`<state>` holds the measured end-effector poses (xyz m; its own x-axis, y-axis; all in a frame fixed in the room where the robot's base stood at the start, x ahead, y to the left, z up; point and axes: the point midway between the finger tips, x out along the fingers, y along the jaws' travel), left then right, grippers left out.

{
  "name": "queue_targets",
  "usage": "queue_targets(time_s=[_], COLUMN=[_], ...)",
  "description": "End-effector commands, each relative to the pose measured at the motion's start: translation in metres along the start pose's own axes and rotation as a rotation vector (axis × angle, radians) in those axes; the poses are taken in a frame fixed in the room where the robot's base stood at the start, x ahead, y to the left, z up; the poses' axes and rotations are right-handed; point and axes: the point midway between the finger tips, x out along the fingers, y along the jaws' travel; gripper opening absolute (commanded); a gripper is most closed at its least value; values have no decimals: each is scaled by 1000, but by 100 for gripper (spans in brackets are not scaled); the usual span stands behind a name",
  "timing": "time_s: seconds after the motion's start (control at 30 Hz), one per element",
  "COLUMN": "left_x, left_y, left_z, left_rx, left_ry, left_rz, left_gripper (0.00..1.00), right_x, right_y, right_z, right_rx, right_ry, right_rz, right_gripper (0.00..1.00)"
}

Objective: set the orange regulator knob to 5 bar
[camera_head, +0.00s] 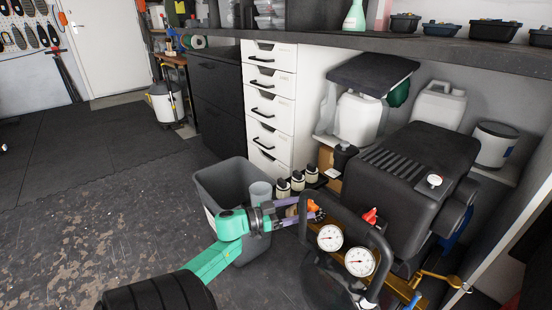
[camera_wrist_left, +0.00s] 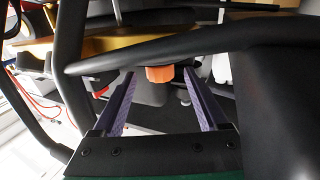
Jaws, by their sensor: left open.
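The orange regulator knob (camera_head: 313,206) is on the compressor, behind the black tube handle and near two round white gauges (camera_head: 330,237) (camera_head: 360,262). It also shows in the left wrist view (camera_wrist_left: 160,74), just below a black bar. My left gripper (camera_head: 303,209) reaches in from the left at the knob's height. Its purple-lined fingers are apart, and the knob lies between their tips in the left wrist view (camera_wrist_left: 160,83), touching neither. I cannot tell how deep the knob sits between them. The gauge readings are too small to read. My right gripper is not in view.
The black handle (camera_head: 378,250) curves close beside my left fingers. The black compressor body (camera_head: 415,165) stands behind, with a red part (camera_head: 370,216) near the gauges. A grey bin (camera_head: 225,185) stands beside my left arm. Open floor (camera_head: 90,210) lies to the left.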

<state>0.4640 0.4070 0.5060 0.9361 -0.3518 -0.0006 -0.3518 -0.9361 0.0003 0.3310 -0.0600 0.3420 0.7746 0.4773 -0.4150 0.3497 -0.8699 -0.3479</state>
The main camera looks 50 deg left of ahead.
Motion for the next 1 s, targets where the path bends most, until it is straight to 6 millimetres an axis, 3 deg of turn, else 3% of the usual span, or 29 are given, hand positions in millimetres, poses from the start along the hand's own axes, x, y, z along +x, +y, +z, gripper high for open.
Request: queue_targets(time_s=[0.2,0.5,1.0], left_x=[-47,-98,-105], left_y=[0,0,0], left_z=[-2,-1,1], left_rx=[-2,0,1], left_ry=[-4,-2,0], left_rz=[-1,-1,-3], left_gripper=[76,76,76], right_x=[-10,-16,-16], right_y=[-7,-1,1], right_z=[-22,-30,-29], right_rx=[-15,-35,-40], right_ry=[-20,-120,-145], right_rz=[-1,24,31], right_gripper=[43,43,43])
